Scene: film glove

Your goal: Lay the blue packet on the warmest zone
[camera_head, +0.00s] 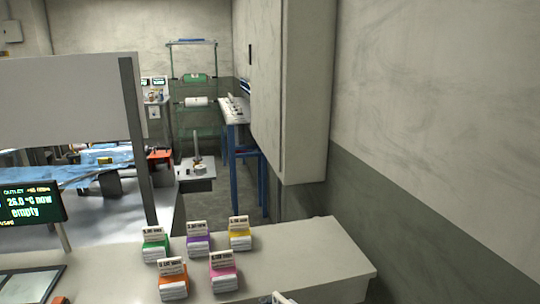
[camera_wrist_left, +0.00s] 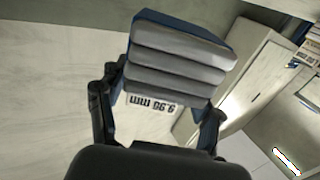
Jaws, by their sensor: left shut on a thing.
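The blue packet (camera_wrist_left: 180,60) fills the middle of the left wrist view. It has a blue edge, a grey ribbed body and a white label with upside-down print ending in "mm". My left gripper (camera_wrist_left: 158,112) is shut on it, with one dark finger at each side. In the head view, a small pale piece at the bottom edge is cut off, and I cannot tell what it is. My right gripper is not in view. I cannot tell which zone is warmest. A display (camera_head: 30,203) at the left reads "OUTLET", "26.0 °C now" and "empty".
On the pale counter (camera_head: 310,250) stand green (camera_head: 155,244), purple (camera_head: 198,240), yellow (camera_head: 239,234), orange (camera_head: 173,280) and pink (camera_head: 222,272) packets with white labels. A dark-framed panel (camera_head: 30,284) lies at the lower left, partly cut off. The counter's right end is clear.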

